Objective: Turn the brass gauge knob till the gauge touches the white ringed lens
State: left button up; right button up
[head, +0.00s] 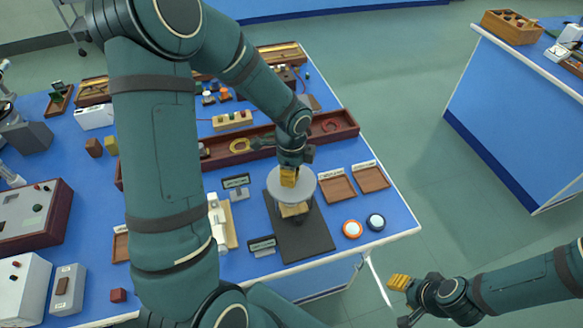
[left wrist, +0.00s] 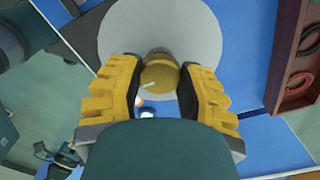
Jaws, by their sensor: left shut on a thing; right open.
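The brass gauge knob (left wrist: 158,76) stands at the middle of a round pale grey disc (left wrist: 196,32), between the yellow fingers of my left gripper (left wrist: 158,92) in the left wrist view. In the head view my left gripper (head: 289,177) points down onto the same disc (head: 305,193) and is shut on the knob, which it hides. The disc sits over a dark square mat (head: 305,240). No white ringed lens can be made out; the disc covers what is under it, so contact cannot be seen. My right gripper (head: 401,298) is open and empty, off the bench's front right corner.
An orange-rimmed round piece (head: 352,229) and a dark-rimmed one (head: 376,222) lie right of the mat. Small wooden trays (head: 337,188) and a long red-brown box (head: 336,126) lie behind. Label stands (head: 263,246) are left of the mat. A second bench (head: 515,120) stands across the aisle.

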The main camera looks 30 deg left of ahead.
pick_arm(q)
jog(key=shift+m+p, duration=0.9)
jog(key=shift+m, duration=0.9)
jog(key=o, duration=1.2)
jog(key=shift+r, duration=0.1)
notch_tip(320, 180, up, 12)
jog(key=shift+f, duration=0.1)
